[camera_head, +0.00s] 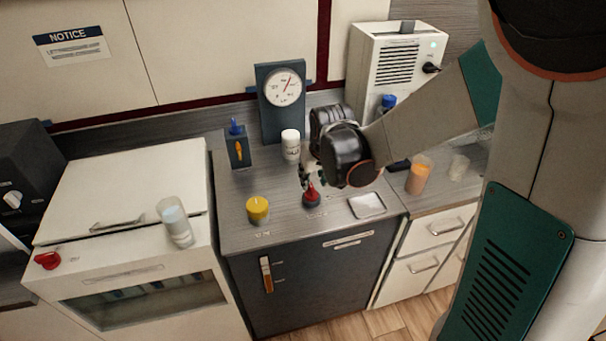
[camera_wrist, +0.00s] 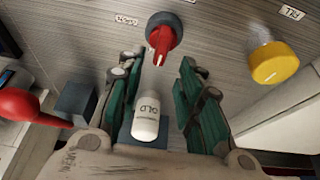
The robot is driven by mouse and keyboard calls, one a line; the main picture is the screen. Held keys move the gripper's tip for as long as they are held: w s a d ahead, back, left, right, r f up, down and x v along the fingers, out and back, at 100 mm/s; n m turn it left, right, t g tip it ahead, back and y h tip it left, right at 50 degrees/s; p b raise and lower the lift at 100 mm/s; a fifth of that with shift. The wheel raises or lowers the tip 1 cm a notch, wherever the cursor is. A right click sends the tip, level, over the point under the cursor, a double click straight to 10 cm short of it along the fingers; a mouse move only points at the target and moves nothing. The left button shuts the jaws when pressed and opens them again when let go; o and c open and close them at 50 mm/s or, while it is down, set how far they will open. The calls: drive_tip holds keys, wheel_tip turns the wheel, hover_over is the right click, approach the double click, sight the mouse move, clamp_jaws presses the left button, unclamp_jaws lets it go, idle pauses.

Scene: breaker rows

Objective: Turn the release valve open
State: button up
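A red pointer handle on a dark round base (camera_head: 312,196) stands on the grey counter. It also shows at the top of the wrist view (camera_wrist: 163,38), its narrow end pointing toward my gripper. I cannot read a label naming it the release valve. My gripper (camera_head: 306,178) is just above and behind it in the head view. In the wrist view my gripper (camera_wrist: 161,75) has its two green-padded fingers spread apart, with the handle's narrow end near the gap between the fingertips. Nothing is held.

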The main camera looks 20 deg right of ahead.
sight(311, 185)
drive_tip(key=b+x, duration=0.1)
drive_tip(key=x, duration=0.4)
drive_tip(key=shift+f, duration=0.15)
clamp_jaws()
